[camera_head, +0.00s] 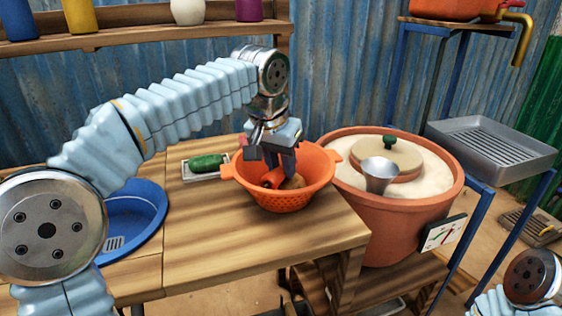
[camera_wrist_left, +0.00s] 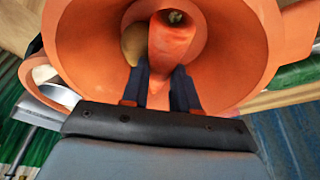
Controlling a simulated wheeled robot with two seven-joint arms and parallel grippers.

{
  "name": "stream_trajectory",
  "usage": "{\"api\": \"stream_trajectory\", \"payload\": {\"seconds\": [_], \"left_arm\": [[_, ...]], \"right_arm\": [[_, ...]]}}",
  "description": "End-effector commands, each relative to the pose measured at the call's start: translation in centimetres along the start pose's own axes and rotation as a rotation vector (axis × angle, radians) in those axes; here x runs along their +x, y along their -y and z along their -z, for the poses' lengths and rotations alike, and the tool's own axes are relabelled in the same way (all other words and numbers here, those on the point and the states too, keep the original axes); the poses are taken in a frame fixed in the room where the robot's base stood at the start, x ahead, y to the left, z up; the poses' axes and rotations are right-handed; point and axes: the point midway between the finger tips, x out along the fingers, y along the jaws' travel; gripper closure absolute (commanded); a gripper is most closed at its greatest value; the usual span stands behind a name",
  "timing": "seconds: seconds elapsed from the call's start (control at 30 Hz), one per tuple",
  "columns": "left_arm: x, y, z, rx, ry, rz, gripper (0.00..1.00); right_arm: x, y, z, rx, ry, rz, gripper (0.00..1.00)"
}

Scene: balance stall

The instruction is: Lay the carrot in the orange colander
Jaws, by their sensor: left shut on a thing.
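The orange colander (camera_head: 315,175) stands near the right front corner of the wooden table. My left gripper (camera_head: 271,160) reaches down into it from above. In the left wrist view the left gripper (camera_wrist_left: 160,90) is shut on the carrot (camera_wrist_left: 172,45), which is inside the colander (camera_wrist_left: 90,50). The carrot (camera_head: 271,179) is partly hidden by the fingers in the head view. A round brown thing, like a potato (camera_head: 293,182), lies beside it in the colander and also shows in the left wrist view (camera_wrist_left: 134,42). I cannot tell whether the carrot touches the bottom.
A cucumber (camera_head: 207,162) lies on a small tray left of the colander. A blue basin (camera_head: 130,215) is set in the table further left. A large clay pot (camera_head: 400,215) with a lid and a metal funnel stands close to the right. The table's front is clear.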

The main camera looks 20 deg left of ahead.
Motion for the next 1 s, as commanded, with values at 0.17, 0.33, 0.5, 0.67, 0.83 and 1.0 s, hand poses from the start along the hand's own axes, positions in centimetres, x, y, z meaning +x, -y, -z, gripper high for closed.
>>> {"api": "stream_trajectory", "payload": {"seconds": [0.17, 0.33, 0.5, 0.67, 0.83, 1.0], "left_arm": [[0.5, 0.0, -0.1, -0.001, -0.001, 0.0, 1.0], [0.5, 0.0, -0.1, 0.0, 0.001, 0.0, 0.57], [0.6, 0.0, -0.2, 0.0, 0.003, 0.001, 0.46], [0.5, 0.0, -0.2, 0.0, 0.003, 0.001, 0.46], [-1.2, 0.0, 0.4, 0.0, 0.001, 0.0, 0.46], [-4.8, -0.1, 0.3, -0.001, -0.004, -0.001, 0.46]], "right_arm": [[0.3, -0.1, 0.0, 0.001, 0.0, 0.0, 0.57], [0.2, -0.1, 0.0, 0.001, 0.0, 0.0, 0.57], [0.3, -0.1, 0.0, 0.001, 0.0, 0.0, 0.57], [0.2, -0.1, 0.0, 0.001, 0.0, 0.0, 0.57], [-0.8, 0.3, 0.0, -0.001, 0.0, 0.0, 0.57], [-0.3, 0.1, 0.0, 0.0, 0.0, 0.0, 0.57]]}}
